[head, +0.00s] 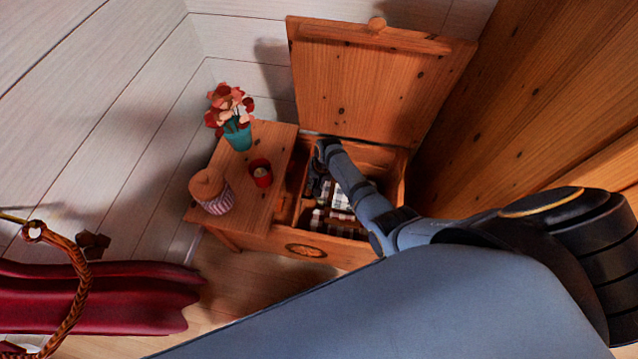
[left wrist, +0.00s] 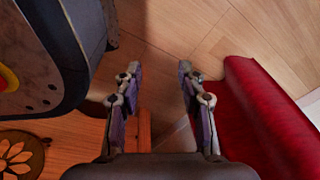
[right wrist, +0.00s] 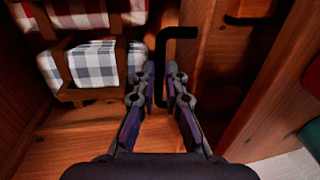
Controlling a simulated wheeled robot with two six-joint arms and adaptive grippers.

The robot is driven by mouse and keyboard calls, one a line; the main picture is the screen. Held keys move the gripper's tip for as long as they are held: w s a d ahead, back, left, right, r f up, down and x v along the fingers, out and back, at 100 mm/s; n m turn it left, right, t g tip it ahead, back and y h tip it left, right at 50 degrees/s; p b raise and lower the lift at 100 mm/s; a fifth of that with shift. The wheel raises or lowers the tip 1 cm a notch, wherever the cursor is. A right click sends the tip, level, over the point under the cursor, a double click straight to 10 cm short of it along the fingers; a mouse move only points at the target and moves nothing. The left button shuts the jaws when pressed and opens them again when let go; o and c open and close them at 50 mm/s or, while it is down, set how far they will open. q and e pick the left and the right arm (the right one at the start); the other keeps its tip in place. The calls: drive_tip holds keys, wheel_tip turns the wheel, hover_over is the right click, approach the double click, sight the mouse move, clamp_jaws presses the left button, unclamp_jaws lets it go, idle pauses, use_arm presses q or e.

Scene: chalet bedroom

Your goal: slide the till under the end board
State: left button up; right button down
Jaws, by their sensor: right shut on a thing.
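The wooden chest has its lid (head: 375,80) raised at the back. Its fixed end board (head: 262,205) covers the left part. My right gripper (head: 316,180) reaches down into the opening, close to the end board's edge. In the right wrist view my right gripper (right wrist: 164,78) is shut on a black bar handle (right wrist: 180,32). The handle stands by a wooden wall (right wrist: 196,60) that looks like the till's side; the gripper hides part of it. My left gripper (left wrist: 159,75) is open and empty, above the floor beside the chest.
A teal flower vase (head: 238,137), a red cup (head: 260,173) and a striped jar (head: 213,192) stand on the end board. Folded checked cloths (right wrist: 99,65) lie in the chest. A red padded thing (head: 100,300) is at lower left. A wood wall (head: 545,90) rises at right.

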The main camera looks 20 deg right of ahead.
drive_tip(key=w+a, duration=0.1)
drive_tip(key=w+a+b, duration=0.1)
drive_tip(key=a, duration=0.1)
drive_tip(key=w+a+b, duration=0.1)
drive_tip(key=a, duration=0.1)
drive_tip(key=shift+w+a+f, duration=0.15)
drive_tip(key=shift+w+a, duration=0.05)
drive_tip(key=shift+w, duration=0.05)
drive_tip(key=shift+w+a+b, duration=0.15)
drive_tip(key=shift+a+b, duration=0.05)
drive_tip(key=shift+b, duration=0.15)
use_arm(q)
drive_tip(key=w, duration=0.3)
drive_tip(key=w+r, duration=0.1)
drive_tip(key=shift+w+d+r, duration=0.1)
drive_tip(key=shift+w+d, duration=0.2)
drive_tip(key=shift+d, duration=0.05)
use_arm(e)
drive_tip(key=shift+a, duration=0.15)
drive_tip(key=shift+w+r, duration=0.1)
drive_tip(key=shift+r, duration=0.1)
drive_tip(key=c, duration=1.4)
unclamp_jaws()
drive_tip(key=shift+a, duration=0.1)
drive_tip(key=shift+w, duration=0.1)
use_arm(q)
drive_tip(key=shift+w, duration=0.1)
